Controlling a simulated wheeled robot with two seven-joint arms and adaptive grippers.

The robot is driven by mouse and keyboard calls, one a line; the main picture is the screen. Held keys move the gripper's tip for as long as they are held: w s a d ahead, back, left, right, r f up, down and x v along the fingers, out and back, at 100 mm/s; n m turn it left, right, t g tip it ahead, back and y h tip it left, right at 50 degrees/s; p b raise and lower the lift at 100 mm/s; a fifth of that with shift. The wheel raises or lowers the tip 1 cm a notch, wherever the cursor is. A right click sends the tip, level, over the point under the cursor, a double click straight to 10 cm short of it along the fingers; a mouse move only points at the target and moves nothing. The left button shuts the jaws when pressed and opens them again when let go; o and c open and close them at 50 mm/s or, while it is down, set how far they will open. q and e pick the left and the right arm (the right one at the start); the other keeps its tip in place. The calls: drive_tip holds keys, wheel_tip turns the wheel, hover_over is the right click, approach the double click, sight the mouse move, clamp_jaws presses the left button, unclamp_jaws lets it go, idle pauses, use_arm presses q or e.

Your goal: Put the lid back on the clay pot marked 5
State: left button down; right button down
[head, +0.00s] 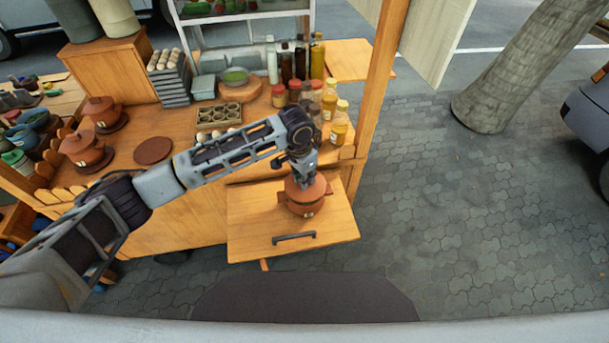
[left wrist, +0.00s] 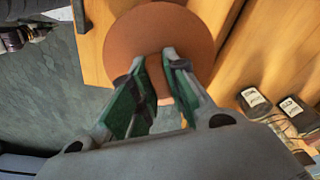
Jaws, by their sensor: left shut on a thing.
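My left gripper (head: 303,180) points down over a reddish-brown clay pot (head: 306,209) on the fold-out wooden board. It is shut on the clay lid (head: 322,187), which sits at the mouth of this pot. I cannot tell whether the lid rests fully on the rim or is just above it. The pot has a small pale label, too small to read. In the left wrist view, the round lid (left wrist: 150,28) lies beyond the close-set fingertips (left wrist: 168,54) and hides the pot; its knob is not clearly visible. My right gripper is not in view.
Two lidded clay pots (head: 84,150) (head: 103,114) stand on saucers at the left of the counter. An empty round clay saucer (head: 153,150) lies beside them. Sauce jars (head: 339,122) and an egg box (head: 218,116) stand behind the arm. The board (head: 248,218) has free room around the pot.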

use_arm(q)
drive_tip(key=shift+f, duration=0.45)
drive_tip(key=shift+p, duration=1.25)
idle(2.0)
drive_tip(key=shift+f+p, duration=0.15)
drive_tip(key=shift+p, duration=0.9)
idle(2.0)
idle(0.3)
drive_tip(key=c, duration=1.3)
unclamp_jaws()
drive_tip(key=o, duration=0.4)
drive_tip(key=shift+o, duration=0.2)
